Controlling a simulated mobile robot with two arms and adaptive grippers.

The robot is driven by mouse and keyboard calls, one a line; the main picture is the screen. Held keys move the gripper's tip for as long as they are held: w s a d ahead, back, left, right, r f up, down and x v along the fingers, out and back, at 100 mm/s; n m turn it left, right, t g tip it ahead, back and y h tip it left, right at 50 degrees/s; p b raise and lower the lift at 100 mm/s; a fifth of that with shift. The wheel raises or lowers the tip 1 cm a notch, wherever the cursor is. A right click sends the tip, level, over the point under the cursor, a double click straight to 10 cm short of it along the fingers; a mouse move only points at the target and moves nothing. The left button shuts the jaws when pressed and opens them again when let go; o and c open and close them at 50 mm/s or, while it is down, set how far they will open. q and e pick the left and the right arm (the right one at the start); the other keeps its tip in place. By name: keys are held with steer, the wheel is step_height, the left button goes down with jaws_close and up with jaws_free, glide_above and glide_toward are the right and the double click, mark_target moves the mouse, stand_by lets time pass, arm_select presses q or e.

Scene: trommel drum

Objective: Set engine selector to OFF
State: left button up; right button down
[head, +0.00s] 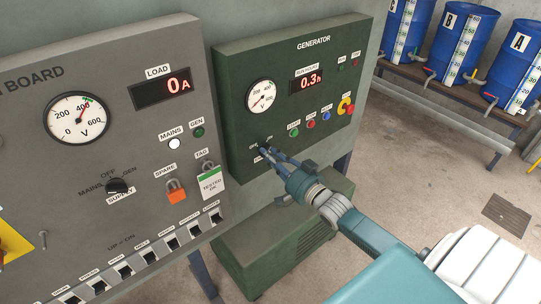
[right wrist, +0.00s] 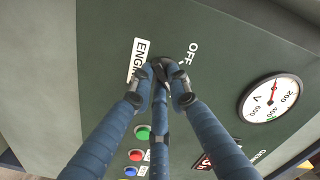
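The engine selector (right wrist: 163,67) is a small dark knob low on the left of the green generator panel (head: 232,100). Its ENGINE label (right wrist: 139,60) and OFF mark (right wrist: 193,52) show in the right wrist view. My right gripper (head: 266,151) is at the selector, with its blue fingers closed in around the knob; the fingertips (right wrist: 161,74) cover much of it. Which mark the knob points to cannot be told. My left gripper is not in view.
Green, red and blue buttons (head: 326,115) and a yellow-red stop control (head: 346,106) sit right of the selector. The grey board (head: 140,140) on the left has its own selector (head: 118,186), padlocks and switches. A green housing (head: 262,245) stands below. Blue drums (head: 455,45) stand back right.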

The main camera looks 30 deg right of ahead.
steer(key=shift+n, duration=0.4)
steer(key=shift+d+r+n+p, duration=0.1)
steer(key=shift+n+p, duration=0.05)
steer(key=shift+n, duration=2.7)
steer(key=shift+r+n+p, duration=0.15)
steer(key=shift+n, duration=2.75)
steer(key=shift+d+r+n+p, duration=0.1)
steer(key=shift+n+p, duration=0.05)
steer(key=shift+n, duration=2.7)
steer(key=c, duration=1.7)
jaws_free()
steer(key=shift+o, duration=0.2)
